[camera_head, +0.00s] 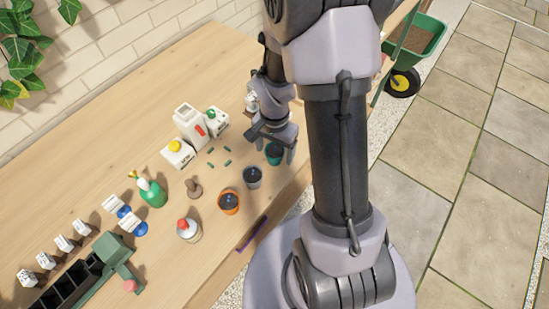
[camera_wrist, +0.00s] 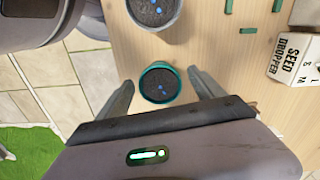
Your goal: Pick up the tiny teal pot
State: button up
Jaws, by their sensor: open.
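The tiny teal pot (camera_head: 274,153) stands upright on the wooden table, near its edge, at the right end of a row of pots. My gripper (camera_head: 271,148) is just above it with the fingers pointing down. In the wrist view the teal pot (camera_wrist: 159,84), filled with dark soil and a few blue bits, sits between the two finger tips of my gripper (camera_wrist: 160,83). The fingers are open, with a gap on each side of the pot. The pot is partly hidden by the gripper in the head view.
A grey pot (camera_head: 252,177) and an orange pot (camera_head: 229,202) stand beside it. A white seed dropper box (camera_wrist: 297,60) and green pieces (camera_wrist: 249,31) lie nearby. A green bottle (camera_head: 152,192) and white containers (camera_head: 189,124) stand farther left. The table's front edge is close.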

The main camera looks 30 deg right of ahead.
jog(key=shift+f, duration=0.85)
jog(key=shift+r, duration=0.2)
jog(key=c, duration=1.5)
notch_tip(320, 180, up, 4)
jog(key=shift+p, duration=1.25)
jog(key=s+d+r+p, duration=0.1)
jog(key=s+d+p, duration=0.2)
jog(key=s+d, duration=0.8)
jog(key=w+a+r+n, duration=0.2)
jog(key=w+a+n, duration=0.2)
jog(key=a, duration=0.3)
jog(key=w+a+r+n, duration=0.2)
jog(key=w+a+n, duration=0.2)
jog(key=w+a, duration=0.3)
jog(key=w+a+r+n+b, duration=0.1)
jog(key=w+a+n, duration=0.3)
jog(key=a, duration=0.3)
jog(key=shift+w+a+r, duration=0.35)
jog(key=shift+w+r, duration=0.05)
jog(key=shift+w, duration=0.25)
